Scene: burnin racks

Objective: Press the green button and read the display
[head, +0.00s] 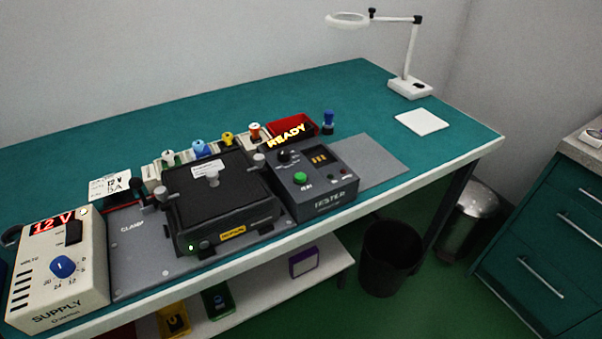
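The green button (300,178) sits on the sloped top of the dark grey tester (322,203), on the teal bench, labelled TESTER. A raised display (287,136) at the back of the tester shows READY in yellow letters. A small window (319,158) on the tester shows orange segments that are too small to read. A black knob (284,156) is left of that window. Neither of my grippers is in view, and nothing covers the button.
A black clamped unit (218,190) stands left of the tester on a grey plate (125,255). A cream supply (60,290) reading 12 V is at the far left. A magnifier lamp (408,85) stands at the back right. A grey mat (372,160) right of the tester is clear.

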